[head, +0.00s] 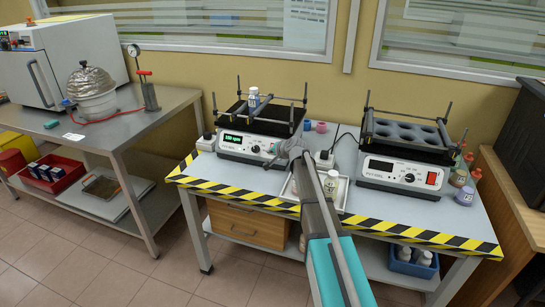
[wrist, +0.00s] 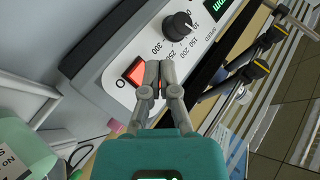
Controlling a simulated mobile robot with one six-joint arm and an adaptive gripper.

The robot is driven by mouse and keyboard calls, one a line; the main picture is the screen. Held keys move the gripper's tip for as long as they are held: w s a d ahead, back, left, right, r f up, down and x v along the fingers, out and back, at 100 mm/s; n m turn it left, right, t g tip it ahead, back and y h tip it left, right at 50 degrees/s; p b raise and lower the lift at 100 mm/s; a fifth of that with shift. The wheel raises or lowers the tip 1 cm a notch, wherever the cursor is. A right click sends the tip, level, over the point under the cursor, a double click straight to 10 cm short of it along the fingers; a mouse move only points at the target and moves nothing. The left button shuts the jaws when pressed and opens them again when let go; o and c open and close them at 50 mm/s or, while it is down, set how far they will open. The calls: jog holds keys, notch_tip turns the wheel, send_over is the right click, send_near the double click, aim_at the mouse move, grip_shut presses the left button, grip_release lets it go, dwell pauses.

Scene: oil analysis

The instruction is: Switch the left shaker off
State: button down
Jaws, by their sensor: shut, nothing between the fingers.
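The left shaker (head: 232,147) stands on the left part of the striped-edge table, its green display lit; the display also shows in the wrist view (wrist: 219,8). Its red rocker switch (wrist: 134,72) is beside the black speed knob (wrist: 177,26), at the right end of the front panel. My gripper (head: 279,150) is at that end of the panel. In the wrist view its fingertips (wrist: 153,70) are together and empty, over part of the switch. I cannot tell whether they touch it. The right shaker (head: 398,177) has a dark display and a red switch (head: 431,178).
A white tray (head: 288,188) with a bottle (head: 331,185) is under my arm. Another bench (head: 130,122) is on the left.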

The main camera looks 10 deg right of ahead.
jog(key=shift+w+d+f+b, duration=0.35)
jog(key=shift+w+f, duration=0.15)
jog(key=shift+w, duration=0.15)
jog(key=shift+w+d+f, duration=0.1)
jog(key=shift+w, duration=0.05)
dwell(1.1)
jog(key=shift+w+d+f, duration=0.1)
jog(key=shift+w, duration=0.05)
jog(key=shift+w+d+f+b, duration=0.15)
jog(key=shift+w+f+b, duration=0.05)
jog(key=shift+b, duration=0.15)
dwell(0.9)
jog(key=shift+s+r, duration=0.1)
jog(key=shift+s+a+r+p, duration=0.35)
jog(key=shift+s+p, duration=0.05)
jog(key=shift+s, duration=0.05)
dwell(0.7)
jog(key=s+a+r+p, duration=0.2)
jog(key=s+r+p, duration=0.1)
jog(key=shift+s, duration=0.25)
dwell(0.3)
